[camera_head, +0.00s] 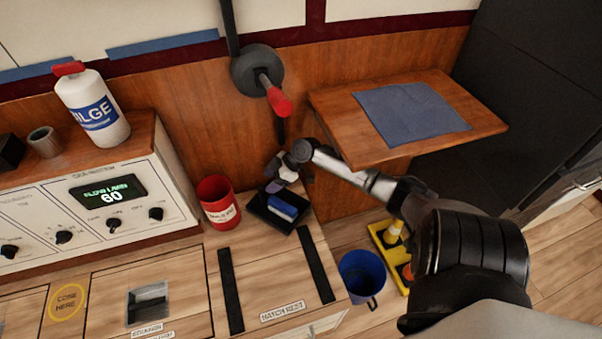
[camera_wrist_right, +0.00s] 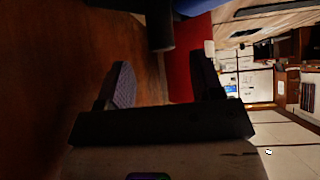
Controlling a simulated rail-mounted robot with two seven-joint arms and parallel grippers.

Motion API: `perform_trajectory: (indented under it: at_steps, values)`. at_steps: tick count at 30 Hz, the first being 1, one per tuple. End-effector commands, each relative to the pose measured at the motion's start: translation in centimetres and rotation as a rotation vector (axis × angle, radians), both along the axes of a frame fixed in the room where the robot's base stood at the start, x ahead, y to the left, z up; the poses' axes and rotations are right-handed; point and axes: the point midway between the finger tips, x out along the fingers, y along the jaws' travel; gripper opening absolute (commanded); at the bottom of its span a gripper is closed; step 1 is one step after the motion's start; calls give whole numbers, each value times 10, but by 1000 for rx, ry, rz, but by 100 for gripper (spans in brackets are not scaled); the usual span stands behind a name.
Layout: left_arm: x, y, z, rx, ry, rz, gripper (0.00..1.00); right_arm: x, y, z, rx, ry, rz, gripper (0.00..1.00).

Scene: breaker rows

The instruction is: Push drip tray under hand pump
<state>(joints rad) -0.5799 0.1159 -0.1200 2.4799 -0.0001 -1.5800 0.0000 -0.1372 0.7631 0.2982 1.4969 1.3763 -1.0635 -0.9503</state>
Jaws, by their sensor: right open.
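The drip tray appears to be the black shallow tray (camera_head: 262,214) on the wooden counter in the head view, with a blue block (camera_head: 283,206) in it. The hand pump (camera_head: 257,68) is on the wooden wall behind, a dark round body with a red-ended handle (camera_head: 278,101). My right gripper (camera_head: 275,183) is low at the tray's back edge, below the pump; I cannot tell whether it touches the tray. In the right wrist view its two fingers (camera_wrist_right: 163,84) stand apart, with a red surface beyond them. My left gripper is not in view.
A red can (camera_head: 218,203) stands just left of the tray. Black strips (camera_head: 317,264) flank the hatch panel in front. A blue bucket (camera_head: 363,275) is on the floor at right. A wooden table (camera_head: 330,98) with a blue cloth juts out beside my right arm.

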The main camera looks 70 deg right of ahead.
Motion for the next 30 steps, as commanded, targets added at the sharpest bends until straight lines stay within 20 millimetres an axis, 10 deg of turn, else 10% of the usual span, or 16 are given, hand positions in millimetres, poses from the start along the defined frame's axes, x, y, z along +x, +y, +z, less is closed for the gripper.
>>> perform_trajectory:
  at_steps: [15, 30]
  values:
    - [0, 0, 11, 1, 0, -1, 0, -87, -49, 0, 1, 2, -1, 60]
    - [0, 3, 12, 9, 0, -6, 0, -104, -60, 0, 1, 0, -1, 60]
